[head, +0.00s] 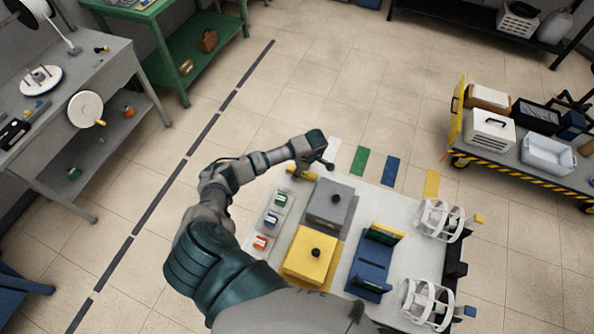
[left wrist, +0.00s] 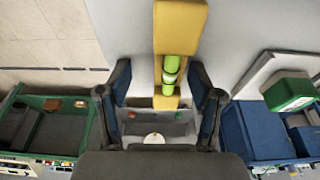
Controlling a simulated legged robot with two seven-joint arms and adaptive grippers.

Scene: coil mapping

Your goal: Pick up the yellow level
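The yellow level (left wrist: 181,28), a yellow bar with a bright green vial, runs up the middle of the left wrist view. In the head view, a yellow piece (head: 303,174) that looks like it lies at the far left corner of the white table, partly hidden by my arm. My left gripper (head: 325,160) is over that corner. In the left wrist view its two fingers (left wrist: 160,80) are spread on either side of the level, with a gap at the left finger. Contact at the right finger is unclear. My right gripper is not in view.
The white table (head: 345,262) carries a tray with small coloured parts (head: 271,222), a grey box (head: 330,204), a yellow box (head: 311,255), a blue holder (head: 372,264) and white reels (head: 437,220). A loaded cart (head: 520,160) stands at right. Open floor lies beyond the table.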

